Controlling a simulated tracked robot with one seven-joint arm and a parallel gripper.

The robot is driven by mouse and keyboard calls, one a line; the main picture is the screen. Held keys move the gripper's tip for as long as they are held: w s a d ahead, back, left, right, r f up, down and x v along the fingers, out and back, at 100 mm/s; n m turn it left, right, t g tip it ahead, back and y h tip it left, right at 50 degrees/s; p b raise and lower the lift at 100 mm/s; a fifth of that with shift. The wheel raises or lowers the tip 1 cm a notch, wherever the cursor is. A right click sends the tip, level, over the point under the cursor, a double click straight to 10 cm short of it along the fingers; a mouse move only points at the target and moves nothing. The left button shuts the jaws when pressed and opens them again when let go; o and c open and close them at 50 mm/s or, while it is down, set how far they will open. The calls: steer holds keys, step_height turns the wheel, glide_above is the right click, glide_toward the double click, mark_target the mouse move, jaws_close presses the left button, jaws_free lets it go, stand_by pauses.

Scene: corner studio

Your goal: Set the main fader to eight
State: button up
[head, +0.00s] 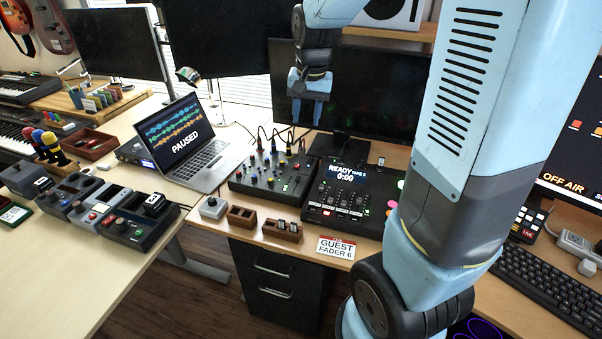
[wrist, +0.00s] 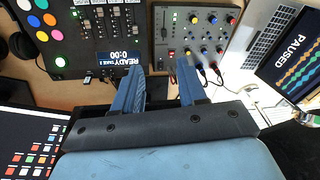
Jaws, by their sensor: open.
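The small grey mixer (head: 262,178) stands on the desk between the laptop and the black console with the READY screen. It also shows in the wrist view (wrist: 187,45), with coloured knobs and, at its left side, a fader strip (wrist: 163,25) with pale marks. The fader's exact setting is too small to read. My gripper (head: 309,118) is above the back of the desk in the head view, in front of the dark monitor. In the wrist view my gripper (wrist: 160,68) is open with nothing between its fingers, which overlap the mixer's lower edge in the picture.
The black console (head: 320,211) shows READY 0:00. A card (head: 336,248) reads GUEST FADER 6. Wooden holders (head: 282,230), a laptop (head: 203,155) showing PAUSED and cables behind the mixer crowd the area. A monitor (head: 355,100) stands behind. The left tabletop's front is clear.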

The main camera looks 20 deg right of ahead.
steer(key=m+g, duration=0.2)
glide_above(298, 177)
step_height(298, 177, down, 11)
step_height(298, 177, down, 14)
steer(key=shift+s+f, duration=0.1)
jaws_close()
stand_by(0.4)
stand_by(0.4)
